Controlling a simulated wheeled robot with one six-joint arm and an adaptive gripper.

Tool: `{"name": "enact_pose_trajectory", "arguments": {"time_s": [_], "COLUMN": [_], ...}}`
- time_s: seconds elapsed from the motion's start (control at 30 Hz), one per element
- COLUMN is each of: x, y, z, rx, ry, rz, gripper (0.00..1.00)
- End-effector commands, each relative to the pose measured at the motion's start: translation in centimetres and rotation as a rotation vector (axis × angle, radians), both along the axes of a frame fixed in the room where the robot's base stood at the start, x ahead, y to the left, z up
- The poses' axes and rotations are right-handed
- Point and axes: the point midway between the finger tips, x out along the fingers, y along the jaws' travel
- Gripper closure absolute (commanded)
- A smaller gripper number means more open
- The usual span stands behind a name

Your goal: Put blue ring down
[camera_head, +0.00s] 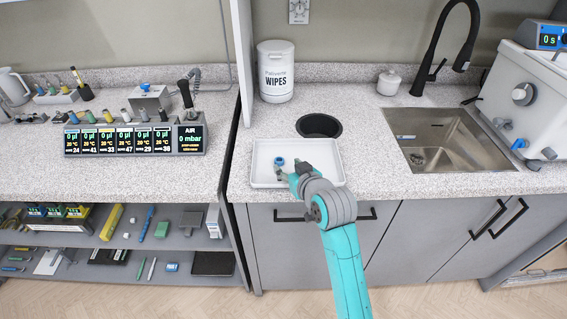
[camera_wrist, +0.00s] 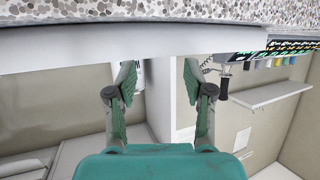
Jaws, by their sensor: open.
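The blue ring (camera_head: 280,161) shows inside the white tray (camera_head: 319,150), left of its middle. My gripper (camera_head: 283,174) is over the front of the tray, just in front of the ring in the head view. In the wrist view both fingers of my gripper (camera_wrist: 160,82) stand apart with nothing between them. The blue ring cannot be made out in the wrist view. The head view does not show clearly whether the ring touches a fingertip.
A round dark opening (camera_head: 319,125) is behind the tray. A sink (camera_head: 438,138) with a black faucet (camera_head: 441,50) is to the right, and a wipes tub (camera_head: 276,72) stands behind. A dark vertical panel edge (camera_head: 236,135) runs left of the tray. The tray's right part is clear.

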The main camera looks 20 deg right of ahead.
Motion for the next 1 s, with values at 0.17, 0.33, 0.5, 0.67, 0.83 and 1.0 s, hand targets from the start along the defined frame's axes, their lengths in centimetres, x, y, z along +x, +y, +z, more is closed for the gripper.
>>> {"name": "enact_pose_trajectory", "arguments": {"time_s": [0.17, 0.33, 0.5, 0.67, 0.83, 1.0], "x": [-3.2, -5.2, -5.9, -6.0, -6.4, -9.0], "y": [-0.2, -0.4, -0.5, -0.5, -0.4, -0.1], "z": [1.3, 2.1, 2.5, 2.5, 1.8, -1.4], "rx": [0.000, 0.000, 0.000, 0.000, 0.002, 0.012], "ry": [-0.001, 0.000, -0.001, -0.001, 0.002, 0.001], "rz": [0.000, 0.000, 0.001, 0.001, -0.002, -0.018], "gripper": [0.48, 0.48, 0.48, 0.48, 0.48, 0.48]}}
